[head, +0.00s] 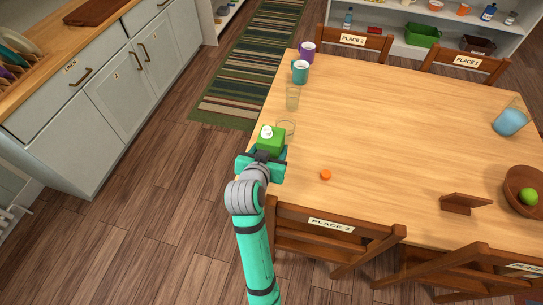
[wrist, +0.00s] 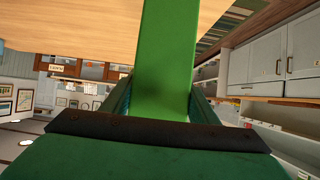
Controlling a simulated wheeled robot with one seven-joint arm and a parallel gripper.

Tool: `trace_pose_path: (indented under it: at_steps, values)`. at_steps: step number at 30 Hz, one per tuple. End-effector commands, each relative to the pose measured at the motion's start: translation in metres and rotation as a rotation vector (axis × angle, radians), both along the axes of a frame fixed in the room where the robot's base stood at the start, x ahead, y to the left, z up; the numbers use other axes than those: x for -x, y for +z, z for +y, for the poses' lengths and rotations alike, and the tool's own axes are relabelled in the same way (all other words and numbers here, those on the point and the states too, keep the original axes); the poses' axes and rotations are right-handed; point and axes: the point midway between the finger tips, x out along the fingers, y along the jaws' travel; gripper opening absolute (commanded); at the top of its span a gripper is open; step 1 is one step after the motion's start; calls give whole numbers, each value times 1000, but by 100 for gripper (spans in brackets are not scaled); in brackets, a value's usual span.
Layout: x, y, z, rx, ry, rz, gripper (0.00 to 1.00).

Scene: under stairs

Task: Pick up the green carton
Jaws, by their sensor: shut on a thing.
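The green carton (head: 270,138) has a white cap on top and shows at the left edge of the wooden table in the head view. My gripper (head: 261,161) is shut on it from the near side. In the wrist view the green carton (wrist: 167,60) fills the middle between the two fingers of my gripper (wrist: 160,98). The carton's lower part is hidden behind my gripper in the head view, so I cannot tell whether it touches the table.
Close behind the carton are a clear glass dish (head: 286,127) and a glass (head: 292,99). A teal mug (head: 300,72) and a purple mug (head: 307,50) stand farther back. A small orange cap (head: 326,175) lies to the right. A chair (head: 330,232) stands at the near side.

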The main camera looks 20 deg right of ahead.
Motion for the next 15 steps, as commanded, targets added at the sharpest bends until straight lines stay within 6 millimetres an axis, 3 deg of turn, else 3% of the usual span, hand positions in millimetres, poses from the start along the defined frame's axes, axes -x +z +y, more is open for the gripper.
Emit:
trace_pose_path:
  at_steps: [3, 15]
  values:
    - [-1, 38, 0, 4, 1, -14, 1]
    - [-1, 128, 0, 3, 1, -11, 1]
